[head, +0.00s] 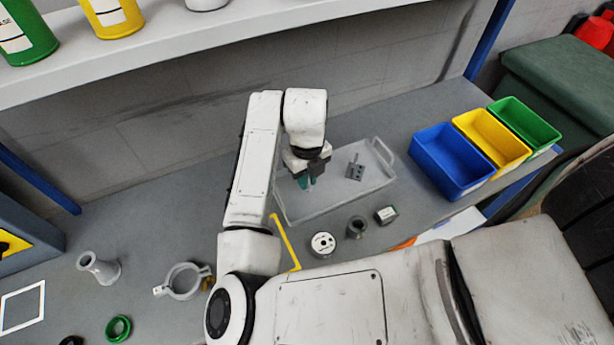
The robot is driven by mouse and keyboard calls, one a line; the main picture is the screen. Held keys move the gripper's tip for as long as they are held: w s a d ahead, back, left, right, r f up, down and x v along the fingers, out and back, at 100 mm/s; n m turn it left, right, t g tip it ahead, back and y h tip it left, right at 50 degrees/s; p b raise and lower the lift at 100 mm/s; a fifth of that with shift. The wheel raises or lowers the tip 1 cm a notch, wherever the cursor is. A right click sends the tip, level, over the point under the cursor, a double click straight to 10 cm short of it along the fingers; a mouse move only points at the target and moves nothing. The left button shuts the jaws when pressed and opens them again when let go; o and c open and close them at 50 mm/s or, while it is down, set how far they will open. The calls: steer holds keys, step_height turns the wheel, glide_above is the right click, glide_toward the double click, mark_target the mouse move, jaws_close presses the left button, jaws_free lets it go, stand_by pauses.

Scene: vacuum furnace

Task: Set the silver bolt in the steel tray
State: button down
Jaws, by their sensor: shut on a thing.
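The steel tray (338,203), a pale grey shallow tray with raised end handles, lies on the bench in the middle of the head view. My gripper (309,183) points down over the left part of the tray, with teal fingertips. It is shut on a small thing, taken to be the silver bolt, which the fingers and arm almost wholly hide. I cannot tell how far it is above the tray floor.
Blue (450,160), yellow (490,138) and green (525,125) bins stand right of the tray. A white-topped spool (323,244), a dark cylinder (356,228) and a small box (386,215) stand in front. A shelf (200,45) overhangs the back.

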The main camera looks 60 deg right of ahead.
steer(key=shift+f, duration=0.7)
steer(key=c, duration=1.1)
jaws_free()
steer(key=shift+r+b, duration=0.55)
steer(key=shift+r, duration=3.4)
